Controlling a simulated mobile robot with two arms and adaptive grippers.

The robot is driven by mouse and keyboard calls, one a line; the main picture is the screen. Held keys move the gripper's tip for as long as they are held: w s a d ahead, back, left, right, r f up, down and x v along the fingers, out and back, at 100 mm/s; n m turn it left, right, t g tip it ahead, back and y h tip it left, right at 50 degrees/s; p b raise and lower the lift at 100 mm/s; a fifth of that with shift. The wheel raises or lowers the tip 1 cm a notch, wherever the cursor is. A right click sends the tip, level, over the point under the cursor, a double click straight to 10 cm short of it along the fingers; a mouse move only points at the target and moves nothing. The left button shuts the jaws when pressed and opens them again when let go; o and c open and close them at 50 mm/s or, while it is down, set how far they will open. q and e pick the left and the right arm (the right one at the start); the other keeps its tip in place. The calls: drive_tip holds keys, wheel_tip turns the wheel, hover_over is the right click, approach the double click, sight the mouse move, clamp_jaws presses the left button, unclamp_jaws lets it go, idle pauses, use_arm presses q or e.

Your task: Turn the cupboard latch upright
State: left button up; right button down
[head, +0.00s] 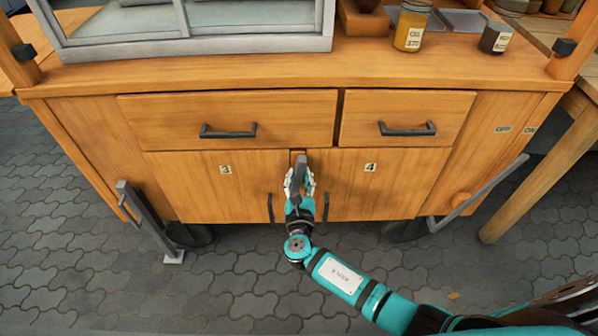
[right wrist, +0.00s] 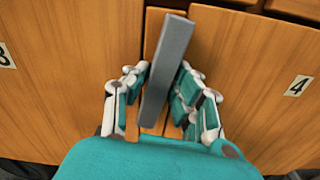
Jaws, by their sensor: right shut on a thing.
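The cupboard latch (head: 300,166) is a grey bar at the seam between the two lower doors, just below the drawers. In the right wrist view the latch (right wrist: 168,62) stands close to upright, its top end leaning a little to the right. My right gripper (head: 299,182) reaches up to it from below and is shut on it. In the right wrist view its fingers (right wrist: 160,88) flank the bar on both sides, and the teal palm hides the bar's surroundings below. My left gripper is not in view.
Door 3 (head: 212,190) and door 4 (head: 385,188) are closed, with dark vertical handles beside my wrist. Two closed drawers (head: 227,120) with dark handles lie above. Jars (head: 411,28) and a grey-framed case (head: 190,45) stand on the counter.

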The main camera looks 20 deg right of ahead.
drive_tip(key=shift+f+n+p, duration=0.1)
drive_tip(key=shift+n+p, duration=0.5)
drive_tip(key=shift+n, duration=0.4)
drive_tip(key=c, duration=1.1)
unclamp_jaws()
drive_tip(key=shift+s, duration=0.15)
drive_tip(key=v, duration=1.2)
